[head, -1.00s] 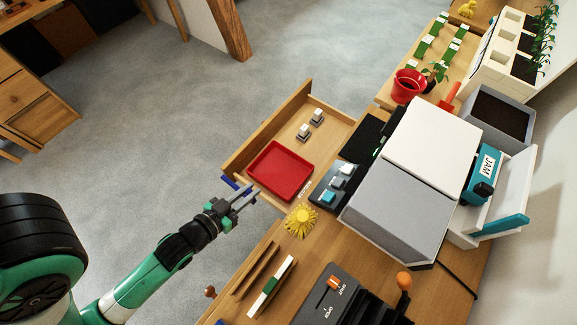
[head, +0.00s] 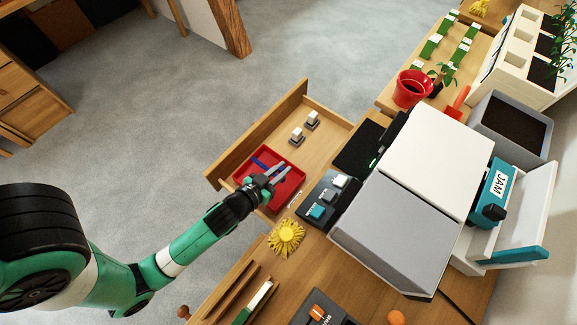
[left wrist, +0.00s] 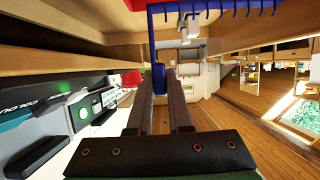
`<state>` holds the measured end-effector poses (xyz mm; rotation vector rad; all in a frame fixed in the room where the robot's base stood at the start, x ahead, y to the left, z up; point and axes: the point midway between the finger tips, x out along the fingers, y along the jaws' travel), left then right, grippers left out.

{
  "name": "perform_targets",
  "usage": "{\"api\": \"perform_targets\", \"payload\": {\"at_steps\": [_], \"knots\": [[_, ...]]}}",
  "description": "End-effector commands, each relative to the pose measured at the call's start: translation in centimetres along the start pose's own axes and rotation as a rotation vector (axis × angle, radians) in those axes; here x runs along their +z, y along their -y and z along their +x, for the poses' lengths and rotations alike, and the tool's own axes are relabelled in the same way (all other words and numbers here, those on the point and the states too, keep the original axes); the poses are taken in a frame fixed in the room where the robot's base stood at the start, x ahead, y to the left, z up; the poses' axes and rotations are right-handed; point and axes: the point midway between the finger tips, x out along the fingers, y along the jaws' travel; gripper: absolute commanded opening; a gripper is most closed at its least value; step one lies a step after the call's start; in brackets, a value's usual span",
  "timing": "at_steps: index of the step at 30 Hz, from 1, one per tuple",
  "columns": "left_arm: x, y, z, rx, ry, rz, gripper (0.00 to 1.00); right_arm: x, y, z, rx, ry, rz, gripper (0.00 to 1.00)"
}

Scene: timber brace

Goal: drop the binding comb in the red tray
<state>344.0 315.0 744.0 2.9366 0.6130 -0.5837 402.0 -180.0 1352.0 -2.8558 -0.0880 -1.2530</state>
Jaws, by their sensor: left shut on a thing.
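The blue binding comb (head: 261,163) is held at the fingertips of my left gripper (head: 273,174). In the left wrist view the comb (left wrist: 159,78) shows between the finger ends, and its toothed part runs across the top of the picture. The red tray (head: 289,191) lies in the open wooden drawer. My left gripper and the comb are over the tray in the head view. I cannot tell exactly how high the comb is above the tray floor. My right gripper is not in view.
Two small grey-and-white blocks (head: 297,136) stand in the drawer beyond the tray. A dark unit with light buttons (head: 329,196) stands beside the drawer on the bench. A yellow pompom-like object (head: 286,238) lies near the front. The drawer's far part (head: 328,131) has bare room.

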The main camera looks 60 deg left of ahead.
Motion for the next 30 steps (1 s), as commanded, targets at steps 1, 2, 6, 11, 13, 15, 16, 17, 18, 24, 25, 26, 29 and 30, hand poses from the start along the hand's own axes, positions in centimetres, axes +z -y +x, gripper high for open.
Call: {"api": "perform_targets", "payload": {"at_steps": [1, 2, 6, 11, 13, 15, 16, 17, 18, 24, 25, 26, 29, 30], "knots": [[1.1, -0.2, 1.4, 0.001, -0.002, 0.000, 0.00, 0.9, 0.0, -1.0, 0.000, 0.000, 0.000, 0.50], [1.4, -0.3, 1.9, 0.001, -0.002, 0.001, 0.00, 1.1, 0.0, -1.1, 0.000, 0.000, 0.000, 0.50], [1.8, -0.6, 3.1, 0.000, -0.003, 0.001, 0.00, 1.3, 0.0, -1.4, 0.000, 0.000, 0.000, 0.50], [1.9, -0.6, 3.4, 0.000, -0.002, 0.000, 0.00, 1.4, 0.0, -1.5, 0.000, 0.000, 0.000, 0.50], [2.5, -0.8, 4.2, 0.001, -0.002, 0.000, 0.00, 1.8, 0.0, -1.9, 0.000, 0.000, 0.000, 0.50], [3.9, -0.8, 4.9, 0.000, 0.000, 0.001, 0.00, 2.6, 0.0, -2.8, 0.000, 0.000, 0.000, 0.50], [4.5, -0.8, 5.1, 0.000, 0.000, 0.002, 0.00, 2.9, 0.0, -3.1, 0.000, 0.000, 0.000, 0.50], [4.9, -0.8, 5.3, 0.000, 0.000, 0.002, 0.00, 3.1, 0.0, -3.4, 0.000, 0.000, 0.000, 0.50], [5.3, -0.7, 5.4, 0.000, -0.001, 0.001, 0.00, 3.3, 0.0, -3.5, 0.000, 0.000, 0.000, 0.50], [5.0, -0.7, 5.3, 0.000, -0.002, 0.000, 0.00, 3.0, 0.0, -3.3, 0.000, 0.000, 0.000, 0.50], [5.0, -0.7, 5.3, 0.000, -0.002, 0.000, 0.00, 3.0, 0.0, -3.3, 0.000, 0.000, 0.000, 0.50], [5.1, -0.7, 5.3, 0.000, -0.002, 0.000, 0.00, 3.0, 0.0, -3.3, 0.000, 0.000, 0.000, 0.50], [5.5, -0.7, 5.5, 0.000, -0.002, 0.001, 0.00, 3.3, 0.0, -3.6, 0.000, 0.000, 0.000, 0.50], [5.3, -0.7, 5.4, 0.000, -0.002, 0.000, 0.23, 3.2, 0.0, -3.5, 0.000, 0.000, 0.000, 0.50]]}}
